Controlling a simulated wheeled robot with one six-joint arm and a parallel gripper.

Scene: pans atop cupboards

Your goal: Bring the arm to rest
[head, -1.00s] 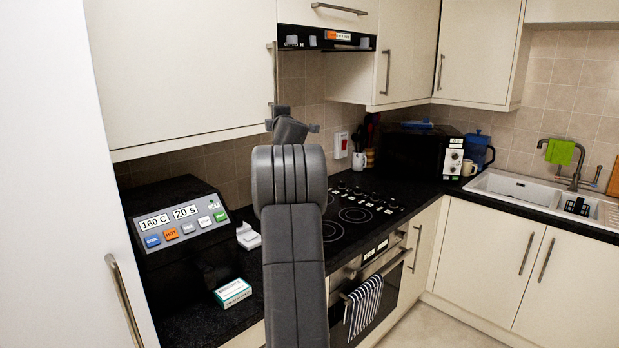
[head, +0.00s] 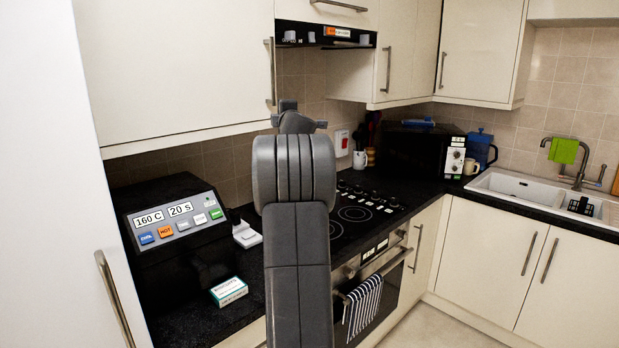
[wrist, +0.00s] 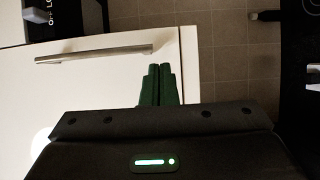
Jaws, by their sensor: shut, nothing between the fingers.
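My arm (head: 296,250) rises in front of the counter in the head view, its upper end near the wall cupboard's lower edge. In the head view my gripper's fingers are hidden behind the arm. In the wrist view my gripper (wrist: 158,72) shows its dark green fingertips side by side and closed, with nothing between them. The fingers stand before a cream cupboard door (wrist: 95,80) with a metal bar handle and the tiled wall.
A black machine with a button panel (head: 178,222) stands on the counter at left, with a small box (head: 229,291) before it. The hob (head: 362,205) and oven towel (head: 362,306) lie right of my arm. Wall cupboards (head: 180,60) hang close above. The floor (head: 430,328) is clear.

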